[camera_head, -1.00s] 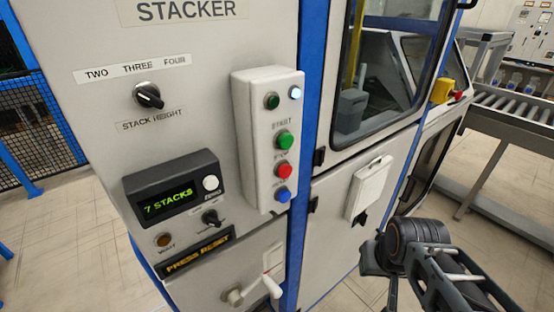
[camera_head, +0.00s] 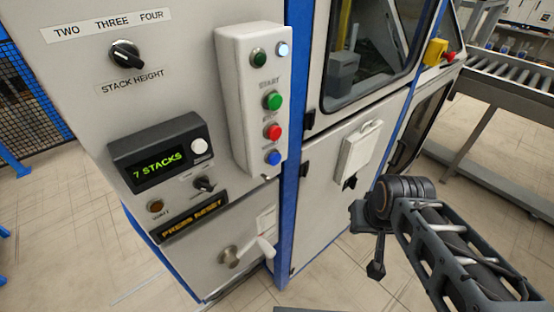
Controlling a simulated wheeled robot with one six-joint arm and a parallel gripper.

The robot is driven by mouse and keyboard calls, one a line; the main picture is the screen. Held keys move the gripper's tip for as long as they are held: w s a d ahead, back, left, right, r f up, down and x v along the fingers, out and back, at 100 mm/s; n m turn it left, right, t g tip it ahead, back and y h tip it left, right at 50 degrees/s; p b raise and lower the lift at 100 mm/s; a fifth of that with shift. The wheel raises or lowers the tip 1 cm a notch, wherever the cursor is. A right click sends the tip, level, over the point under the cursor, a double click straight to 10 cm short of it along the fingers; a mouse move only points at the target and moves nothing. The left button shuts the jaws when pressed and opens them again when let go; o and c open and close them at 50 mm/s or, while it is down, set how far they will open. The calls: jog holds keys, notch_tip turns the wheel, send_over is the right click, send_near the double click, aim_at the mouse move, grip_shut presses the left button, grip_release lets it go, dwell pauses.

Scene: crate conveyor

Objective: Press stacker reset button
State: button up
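The stacker's white button box (camera_head: 232,95) is on the front of the grey cabinet. It carries a green button (camera_head: 272,100) under a START label, a red button (camera_head: 273,132) below it, and a blue button (camera_head: 273,158) lowest. The label by the blue button is too small to read. An amber display (camera_head: 194,217) reads PRESS RESET. My arm reaches in from the lower right; a narrow dark part at its end, seemingly my gripper (camera_head: 376,268), hangs right of and below the box, apart from it. Its fingers cannot be made out.
A white holder (camera_head: 358,148) sticks out from the door right of the blue post. A roller conveyor (camera_head: 515,75) stands far right. Floor is clear at lower left.

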grip_shut()
dwell(1.4)
